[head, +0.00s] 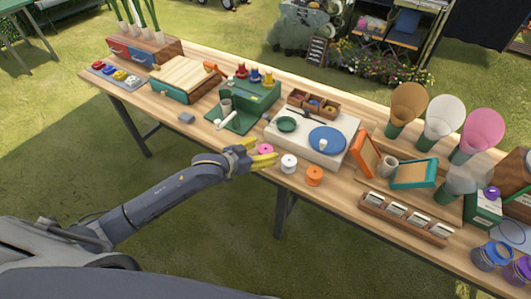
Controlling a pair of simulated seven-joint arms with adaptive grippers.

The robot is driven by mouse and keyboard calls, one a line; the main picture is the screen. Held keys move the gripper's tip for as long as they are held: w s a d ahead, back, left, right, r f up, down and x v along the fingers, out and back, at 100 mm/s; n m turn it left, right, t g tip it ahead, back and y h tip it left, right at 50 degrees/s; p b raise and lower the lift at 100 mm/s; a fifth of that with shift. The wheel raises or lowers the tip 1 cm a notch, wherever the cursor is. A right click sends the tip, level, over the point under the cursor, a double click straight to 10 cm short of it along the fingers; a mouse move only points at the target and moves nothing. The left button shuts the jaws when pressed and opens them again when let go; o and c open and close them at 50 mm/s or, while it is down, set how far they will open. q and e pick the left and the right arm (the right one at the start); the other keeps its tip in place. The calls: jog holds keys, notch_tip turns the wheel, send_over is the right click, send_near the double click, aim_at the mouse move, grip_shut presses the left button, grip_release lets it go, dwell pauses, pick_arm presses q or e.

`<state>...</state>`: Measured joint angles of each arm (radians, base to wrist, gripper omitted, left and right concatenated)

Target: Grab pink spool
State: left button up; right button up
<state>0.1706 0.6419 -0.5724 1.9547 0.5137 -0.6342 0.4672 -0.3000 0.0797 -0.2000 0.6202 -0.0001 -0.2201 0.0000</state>
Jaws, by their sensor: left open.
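The pink spool (265,149) stands near the front edge of the wooden table, partly hidden behind my left gripper. My left gripper (268,155) has yellow fingers that are open, right at the pink spool. One finger passes in front of the spool and the other is on its left. I cannot tell whether they touch it. A white spool (289,163) and an orange spool (314,176) stand to its right along the edge. My right gripper is not in view.
Behind the spools is a white board with a blue plate (327,139) and a green bowl (286,124). A green stand (235,112) with a white roll is to the left. Paper cones (444,115) and a wooden rack (405,219) stand to the right.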

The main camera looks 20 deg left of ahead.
pick_arm(q)
jog(key=shift+x, duration=1)
jog(key=c, duration=1.2)
